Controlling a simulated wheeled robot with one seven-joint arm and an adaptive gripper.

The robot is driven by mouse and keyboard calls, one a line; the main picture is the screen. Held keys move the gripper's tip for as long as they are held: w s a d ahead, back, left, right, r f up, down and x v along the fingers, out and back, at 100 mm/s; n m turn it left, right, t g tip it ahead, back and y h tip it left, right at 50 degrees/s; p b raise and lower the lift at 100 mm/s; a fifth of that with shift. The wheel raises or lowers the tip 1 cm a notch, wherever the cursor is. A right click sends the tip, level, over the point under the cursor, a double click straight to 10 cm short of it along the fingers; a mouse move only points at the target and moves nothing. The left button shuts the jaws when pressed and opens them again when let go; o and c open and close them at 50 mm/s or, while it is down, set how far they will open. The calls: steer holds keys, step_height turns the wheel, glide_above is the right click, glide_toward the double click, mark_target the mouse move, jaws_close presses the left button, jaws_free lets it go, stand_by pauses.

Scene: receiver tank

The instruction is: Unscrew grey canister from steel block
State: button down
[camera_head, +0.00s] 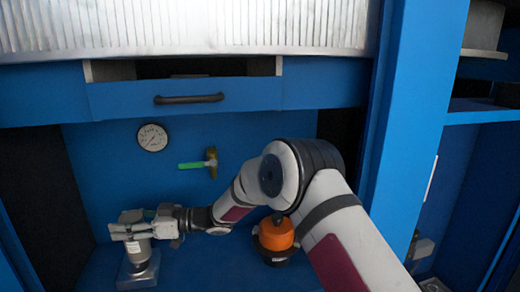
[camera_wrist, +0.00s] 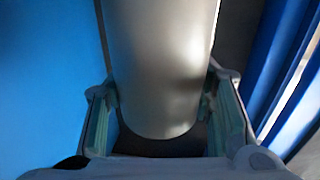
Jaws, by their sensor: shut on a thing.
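The grey canister (camera_head: 139,250) stands upright on the steel block (camera_head: 139,274) at the lower left of the head view. My gripper (camera_head: 128,230) reaches in from the right and is shut around the canister's upper part. In the wrist view the canister (camera_wrist: 162,75) is a large, smooth grey cylinder between the two greenish finger pads of my gripper (camera_wrist: 160,110). The joint between canister and block is too small to make out. The block does not show clearly in the wrist view.
A round gauge (camera_head: 152,138) and a green-handled valve (camera_head: 198,164) are on the blue back panel. An orange-topped thing (camera_head: 276,234) stands behind my arm. A drawer with a black handle (camera_head: 189,98) is above. A blue post (camera_head: 415,120) stands at right.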

steer(key=shift+s+a+r+p, duration=0.15)
steer(key=shift+r+p, duration=0.95)
steer(key=shift+r, duration=1.55)
